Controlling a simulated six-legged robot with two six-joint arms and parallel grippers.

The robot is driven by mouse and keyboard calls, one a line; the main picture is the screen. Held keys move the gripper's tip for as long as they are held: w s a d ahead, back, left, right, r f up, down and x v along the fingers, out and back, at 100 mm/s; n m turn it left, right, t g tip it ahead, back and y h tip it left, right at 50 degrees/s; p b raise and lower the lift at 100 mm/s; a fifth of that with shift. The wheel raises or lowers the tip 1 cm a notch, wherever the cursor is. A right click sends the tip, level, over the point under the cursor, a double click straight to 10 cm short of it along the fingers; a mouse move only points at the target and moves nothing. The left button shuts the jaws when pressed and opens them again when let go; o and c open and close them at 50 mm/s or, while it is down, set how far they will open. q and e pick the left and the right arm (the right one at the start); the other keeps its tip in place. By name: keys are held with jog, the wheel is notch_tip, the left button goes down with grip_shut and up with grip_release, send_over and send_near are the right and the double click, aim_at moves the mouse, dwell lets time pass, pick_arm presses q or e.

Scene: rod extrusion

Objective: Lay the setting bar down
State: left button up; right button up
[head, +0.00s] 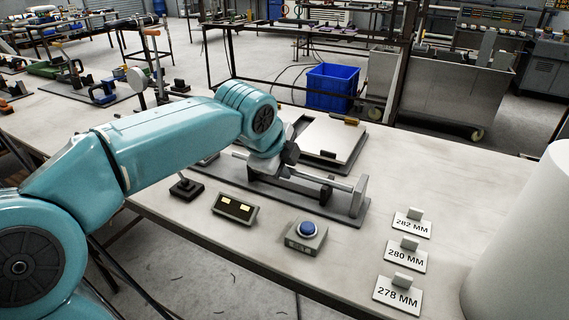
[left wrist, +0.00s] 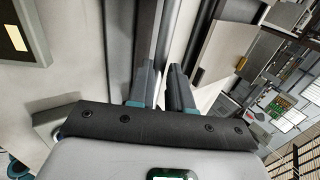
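The setting bar (head: 334,183) appears to be the slim silver rod lying lengthwise along a grey fixture (head: 359,197) with an upright end block, on the bench. My left gripper (head: 268,172) is over the left part of the fixture, pointing down; its fingertips are largely hidden by my wrist in the head view. In the left wrist view the two fingers (left wrist: 161,84) stand slightly apart, with a light grey strip like the bar running between them. Whether they press on it I cannot tell. My right gripper is not in view.
In front stand a blue push button box (head: 306,236), a two-window display (head: 235,208) and a small black stand (head: 186,187). Label plates 282 MM (head: 411,223), 280 MM (head: 405,256) and 278 MM (head: 398,295) stand to the right.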

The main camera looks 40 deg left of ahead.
pick_arm(q)
jog(key=o, duration=0.3)
jog(key=p+v, duration=0.3)
jog(key=v, duration=1.3)
jog(key=shift+s+p, duration=0.15)
jog(key=shift+p, duration=0.2)
jog(key=shift+r, duration=0.1)
